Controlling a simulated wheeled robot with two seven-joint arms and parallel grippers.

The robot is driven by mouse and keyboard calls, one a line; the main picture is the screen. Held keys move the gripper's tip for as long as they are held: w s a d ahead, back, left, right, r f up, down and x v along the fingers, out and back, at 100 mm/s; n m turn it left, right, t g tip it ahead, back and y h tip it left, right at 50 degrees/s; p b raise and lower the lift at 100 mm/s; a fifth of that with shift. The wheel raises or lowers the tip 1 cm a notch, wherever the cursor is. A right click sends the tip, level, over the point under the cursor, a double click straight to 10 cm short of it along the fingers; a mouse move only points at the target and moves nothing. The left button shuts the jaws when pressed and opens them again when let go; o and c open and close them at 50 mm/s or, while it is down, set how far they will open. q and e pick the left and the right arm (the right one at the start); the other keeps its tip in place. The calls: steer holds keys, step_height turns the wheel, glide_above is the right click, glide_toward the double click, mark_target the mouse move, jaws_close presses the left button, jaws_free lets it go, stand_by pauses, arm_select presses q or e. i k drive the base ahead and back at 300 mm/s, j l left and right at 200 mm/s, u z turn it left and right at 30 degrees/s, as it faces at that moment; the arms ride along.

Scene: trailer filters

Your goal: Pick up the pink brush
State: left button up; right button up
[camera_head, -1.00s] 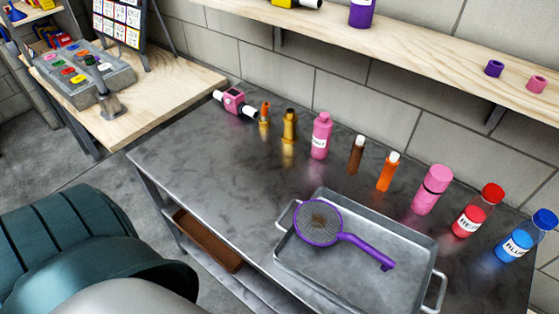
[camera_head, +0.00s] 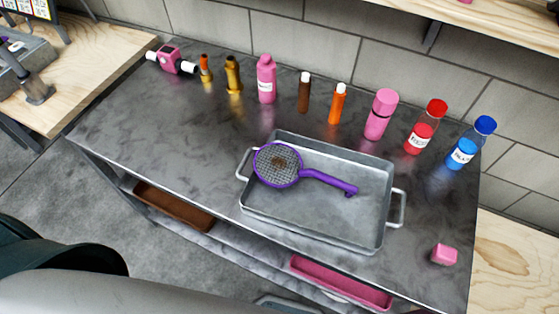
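I cannot make out a clear brush. A small pink block (camera_head: 445,254) lies at the near right corner of the grey metal table; I cannot tell what it is. Other pink things are a pink bottle (camera_head: 265,79), a pink capped cylinder (camera_head: 380,114), a pink and black device (camera_head: 172,60) at the back left, and a long pink tray (camera_head: 341,284) below the tabletop. Neither of my grippers shows.
A metal tray (camera_head: 340,215) holds a purple-handled strainer (camera_head: 277,165) and has side handles. Small bottles line the back of the table (camera_head: 150,120), including a red one (camera_head: 425,127) and a blue one (camera_head: 470,143). The table's left half is mostly clear.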

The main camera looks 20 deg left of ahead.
mark_target(443, 255)
steer(key=z, duration=1.35)
steer(key=k+l+u, duration=0.1)
steer(key=l+u, duration=0.15)
steer(key=l, duration=0.15)
